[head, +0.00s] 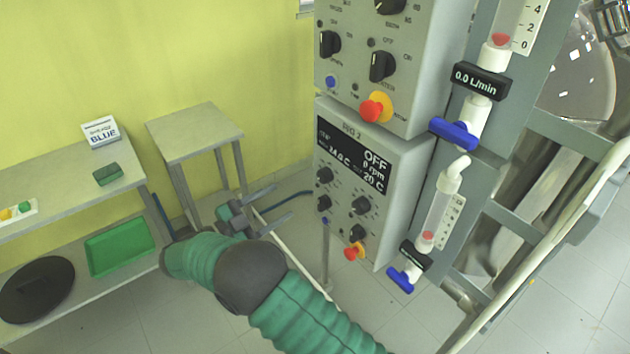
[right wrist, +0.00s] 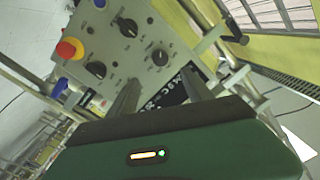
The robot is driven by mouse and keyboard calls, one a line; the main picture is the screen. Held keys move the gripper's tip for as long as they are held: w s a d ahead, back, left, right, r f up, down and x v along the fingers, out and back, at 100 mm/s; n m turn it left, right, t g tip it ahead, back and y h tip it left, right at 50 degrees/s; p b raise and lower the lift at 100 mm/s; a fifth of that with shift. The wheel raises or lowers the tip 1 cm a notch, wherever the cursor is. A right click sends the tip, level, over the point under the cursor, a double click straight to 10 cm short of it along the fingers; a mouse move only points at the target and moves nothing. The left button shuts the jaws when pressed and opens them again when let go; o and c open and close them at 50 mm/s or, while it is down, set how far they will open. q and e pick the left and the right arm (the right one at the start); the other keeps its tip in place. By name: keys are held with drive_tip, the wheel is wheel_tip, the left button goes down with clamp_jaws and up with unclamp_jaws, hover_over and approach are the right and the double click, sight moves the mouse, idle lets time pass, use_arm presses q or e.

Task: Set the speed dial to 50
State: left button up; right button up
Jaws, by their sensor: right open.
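The lower grey control box (head: 395,165) has a dark display (head: 352,160) reading OFF, 0 rpm and 20 C. Below the display are several black dials, including one at upper right (head: 361,204) and one at upper left (head: 325,175). Their labels are too small to read, so I cannot tell which is the speed dial. My right gripper (head: 292,191) is open and empty, left of this box and apart from it. In the right wrist view, its two fingers (right wrist: 160,92) show in front of a panel with black dials (right wrist: 96,69) and a partly hidden display. My left gripper is not in view.
A red-and-yellow stop button (head: 355,251) sits low on the box. An upper control box (head: 415,75) carries more dials and another stop button (head: 376,107). Flow meters with blue valves (head: 455,133) stand at right. A small table (head: 195,130) and a shelf stand left.

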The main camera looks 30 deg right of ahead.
sight(320, 179)
drive_tip(key=d, duration=0.4)
drive_tip(key=w+d, duration=0.1)
drive_tip(key=d, duration=0.4)
drive_tip(key=w+d, duration=0.1)
drive_tip(key=d, duration=0.3)
drive_tip(key=shift+d+p, duration=0.25)
drive_tip(key=shift+p, duration=0.15)
drive_tip(key=shift+f, duration=0.15)
clamp_jaws()
